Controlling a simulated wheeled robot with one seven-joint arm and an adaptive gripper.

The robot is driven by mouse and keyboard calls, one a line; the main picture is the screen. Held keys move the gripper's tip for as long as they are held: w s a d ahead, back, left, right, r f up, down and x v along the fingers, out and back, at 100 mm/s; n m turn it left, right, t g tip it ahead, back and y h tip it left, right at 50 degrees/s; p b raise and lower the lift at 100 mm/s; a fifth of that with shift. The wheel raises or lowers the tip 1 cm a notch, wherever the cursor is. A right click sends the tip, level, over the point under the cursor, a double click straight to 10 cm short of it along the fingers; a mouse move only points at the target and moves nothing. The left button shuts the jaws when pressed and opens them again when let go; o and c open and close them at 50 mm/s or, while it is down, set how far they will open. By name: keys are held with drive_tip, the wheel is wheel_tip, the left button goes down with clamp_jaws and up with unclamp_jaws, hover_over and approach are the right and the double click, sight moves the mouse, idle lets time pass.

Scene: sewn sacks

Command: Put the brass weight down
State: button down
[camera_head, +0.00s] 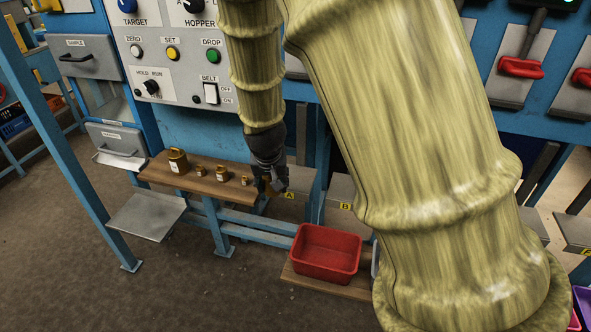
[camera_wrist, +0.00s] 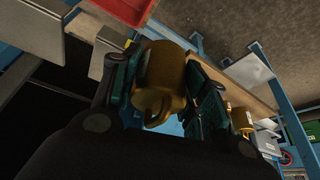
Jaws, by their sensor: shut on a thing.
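The brass weight (camera_wrist: 162,82) is a cylinder with a loop handle. It sits between the two fingers of my gripper (camera_wrist: 160,92), which is shut on it, in the wrist view. In the head view my gripper (camera_head: 275,184) hangs at the right end of the wooden shelf (camera_head: 222,189), and only a small part of the held weight (camera_head: 279,185) shows under the fingers. Whether the weight touches the shelf, I cannot tell. Several other brass weights stand on the shelf to the left: the largest (camera_head: 178,162), a middle one (camera_head: 222,173) and small ones (camera_head: 200,170).
A red bin (camera_head: 326,253) stands low in front, right of the shelf. A metal tray (camera_head: 146,216) juts out at the lower left. The control panel (camera_head: 170,60) is behind. Chutes marked A (camera_head: 289,195) and B (camera_head: 345,206) are right of my gripper. My arm hides much of the right.

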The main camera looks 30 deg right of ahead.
drive_tip(key=w+d+p, duration=0.1)
drive_tip(key=w+d, duration=0.1)
drive_tip(key=d, duration=0.2)
drive_tip(key=w+d+p, duration=0.1)
drive_tip(key=w+d, duration=0.1)
drive_tip(key=d, duration=0.1)
drive_tip(key=w+d+f+p, duration=0.1)
drive_tip(key=w+d, duration=0.1)
drive_tip(key=d, duration=0.2)
drive_tip(key=shift+w+d+f, duration=0.1)
drive_tip(key=shift+w+d, duration=0.15)
drive_tip(key=shift+d, duration=0.1)
drive_tip(key=shift+f+p, duration=0.85)
drive_tip(key=shift+f, duration=0.9)
drive_tip(key=shift+f, duration=0.15)
drive_tip(key=c, duration=0.8)
unclamp_jaws()
drive_tip(key=shift+s, duration=0.1)
drive_tip(key=shift+b+v, duration=1.2)
drive_tip(key=shift+v, duration=4.9)
drive_tip(key=shift+s, duration=0.1)
drive_tip(key=shift+c, duration=0.4)
